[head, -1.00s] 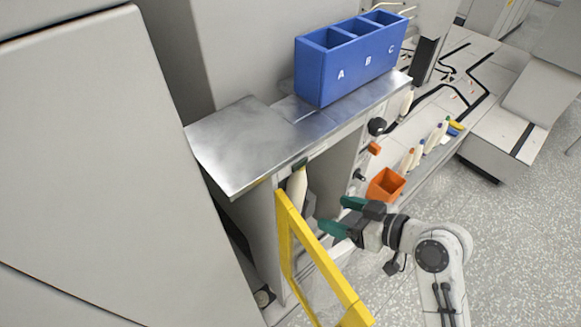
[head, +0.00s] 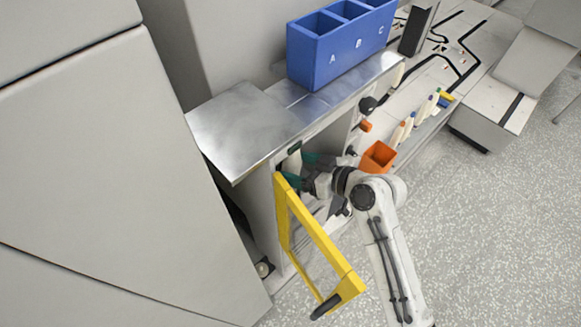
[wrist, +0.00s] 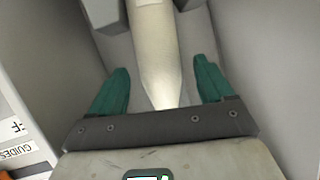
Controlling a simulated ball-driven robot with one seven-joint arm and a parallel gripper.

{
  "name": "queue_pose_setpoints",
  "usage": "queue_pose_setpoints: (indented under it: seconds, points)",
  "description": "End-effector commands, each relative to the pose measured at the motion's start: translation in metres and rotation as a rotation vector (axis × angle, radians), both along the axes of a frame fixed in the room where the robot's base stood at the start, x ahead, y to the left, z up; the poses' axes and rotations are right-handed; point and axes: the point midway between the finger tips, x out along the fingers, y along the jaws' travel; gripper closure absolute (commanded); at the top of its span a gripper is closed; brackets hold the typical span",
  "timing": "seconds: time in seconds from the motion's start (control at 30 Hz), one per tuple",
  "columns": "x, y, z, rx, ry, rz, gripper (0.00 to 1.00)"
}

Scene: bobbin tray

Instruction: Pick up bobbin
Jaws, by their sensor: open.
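The bobbin (wrist: 155,50) is a long cream spindle that tapers towards my palm in the wrist view. Its far end runs up out of that picture. In the head view the bobbin (head: 292,161) stands in the cabinet opening, partly hidden by my gripper and the yellow frame. My gripper (head: 301,169) is open and reaches into the opening. In the wrist view its two teal fingers (wrist: 160,78) lie on either side of the bobbin, with a visible gap on each side.
A yellow frame (head: 318,240) with a dark handle stands open in front of the cabinet, close beside my arm. A steel top (head: 245,125) bears a blue bin (head: 340,55) marked A, B, C. An orange box (head: 378,157) and several bobbins are to the right.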

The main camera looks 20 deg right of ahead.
Motion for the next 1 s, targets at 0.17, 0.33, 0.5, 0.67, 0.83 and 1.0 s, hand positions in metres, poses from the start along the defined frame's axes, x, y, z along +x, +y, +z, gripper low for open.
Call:
queue_pose_setpoints:
  seconds: [0.17,0.33,0.5,0.67,0.83,1.0]
  points:
    - [0.0106,0.0060,-0.0059,-0.002,0.001,0.001,0.20]
    - [0.0108,0.0063,-0.0067,-0.002,0.001,0.000,0.20]
    - [0.0107,0.0062,-0.0065,-0.001,0.002,-0.001,0.32]
    - [0.0106,0.0062,-0.0065,-0.001,0.001,-0.001,0.47]
    - [0.0105,0.0061,-0.0065,-0.001,0.001,-0.001,0.64]
    - [0.0104,0.0061,-0.0064,-0.001,0.001,-0.001,0.80]
